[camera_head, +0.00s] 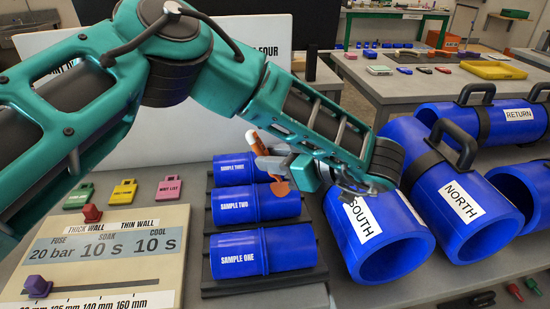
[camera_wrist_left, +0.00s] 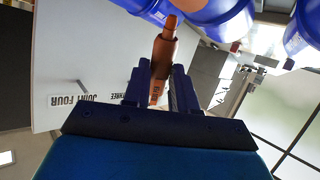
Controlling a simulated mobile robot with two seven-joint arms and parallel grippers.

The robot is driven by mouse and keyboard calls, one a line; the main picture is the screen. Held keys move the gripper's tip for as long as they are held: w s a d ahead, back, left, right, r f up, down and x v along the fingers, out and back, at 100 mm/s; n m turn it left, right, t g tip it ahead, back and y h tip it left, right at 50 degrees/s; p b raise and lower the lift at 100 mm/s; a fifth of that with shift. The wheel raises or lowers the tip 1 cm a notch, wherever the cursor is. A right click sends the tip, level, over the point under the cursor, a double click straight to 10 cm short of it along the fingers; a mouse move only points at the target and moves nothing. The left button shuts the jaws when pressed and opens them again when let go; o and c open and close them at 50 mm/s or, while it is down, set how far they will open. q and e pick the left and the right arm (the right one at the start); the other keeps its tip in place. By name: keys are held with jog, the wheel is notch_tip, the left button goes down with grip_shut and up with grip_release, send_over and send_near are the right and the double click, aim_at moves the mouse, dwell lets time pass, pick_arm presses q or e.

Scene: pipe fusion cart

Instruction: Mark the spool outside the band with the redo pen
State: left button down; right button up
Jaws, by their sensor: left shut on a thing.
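My left gripper (camera_head: 272,163) is shut on an orange-brown pen (camera_head: 255,143), above the blue sample spools. In the left wrist view the pen (camera_wrist_left: 163,62) stands between the fingers, its narrow end toward blue pipe surfaces; its small lettering is hard to read. Sample one (camera_head: 240,254), sample two (camera_head: 232,206) and sample three (camera_head: 230,172) lie in a row, each with a raised ring round its middle. An orange patch (camera_head: 281,188) shows at sample two, right of its ring. Contact between pen and spool cannot be told. My right gripper is not in view.
Large blue pipes marked South (camera_head: 395,246), North (camera_head: 447,206) and Return (camera_head: 500,122) stand to the right. A settings board (camera_head: 100,255) with a red and a purple slider lies left. Coloured tags (camera_head: 123,192) lie behind it. A white panel (camera_head: 150,135) stands at the back.

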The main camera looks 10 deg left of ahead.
pick_arm(q)
jog(key=shift+r+p, duration=0.45)
jog(key=shift+r, duration=0.55)
jog(key=shift+r+p, duration=1.7)
jog(key=shift+r, duration=0.75)
jog(key=shift+r, duration=0.1)
